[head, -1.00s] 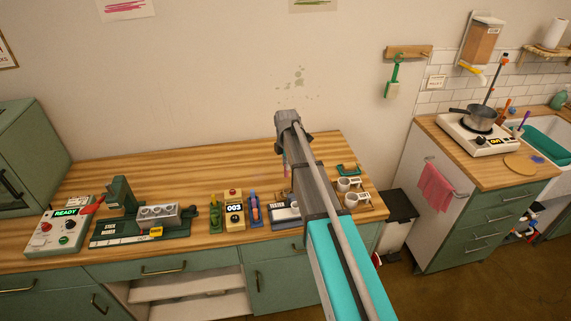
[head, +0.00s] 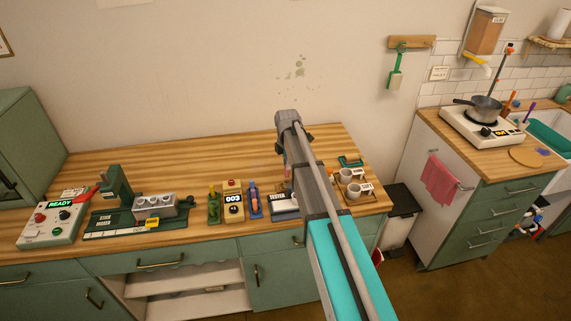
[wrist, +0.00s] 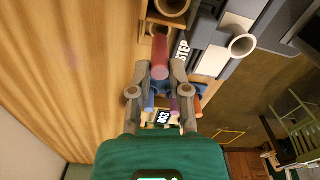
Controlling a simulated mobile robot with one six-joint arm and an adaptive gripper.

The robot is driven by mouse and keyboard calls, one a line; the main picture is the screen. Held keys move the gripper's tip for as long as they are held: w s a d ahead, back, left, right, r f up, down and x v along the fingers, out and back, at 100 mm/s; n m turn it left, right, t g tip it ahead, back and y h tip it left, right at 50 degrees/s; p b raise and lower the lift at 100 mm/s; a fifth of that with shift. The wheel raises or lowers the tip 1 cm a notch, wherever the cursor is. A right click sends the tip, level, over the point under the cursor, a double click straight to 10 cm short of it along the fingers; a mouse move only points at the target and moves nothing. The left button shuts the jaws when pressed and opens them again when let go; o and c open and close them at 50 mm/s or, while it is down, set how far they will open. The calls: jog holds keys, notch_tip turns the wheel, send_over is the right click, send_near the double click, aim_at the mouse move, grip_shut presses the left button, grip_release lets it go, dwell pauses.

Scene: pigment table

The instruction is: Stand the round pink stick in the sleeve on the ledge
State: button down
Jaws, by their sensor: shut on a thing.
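The round pink stick (wrist: 160,50) is between the fingertips of my gripper (wrist: 160,68) in the wrist view and points away from the palm. My gripper is shut on it. A white round sleeve (wrist: 242,46) with an open mouth shows to the right on a grey block; I cannot tell for sure that it is the sleeve on the ledge. The stick is apart from it.
A blue stand (head: 254,203) with upright sticks, a yellow counter (head: 233,203) and a tester (head: 283,206) stand along the table front. Two white cups (head: 353,190) sit in a wooden rack at right. The back of the table (head: 215,150) is clear.

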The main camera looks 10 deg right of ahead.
aim_at(287, 172)
jog(key=shift+f+b, duration=2)
jog(key=shift+f, duration=0.2)
jog(key=c, duration=0.5)
grip_release()
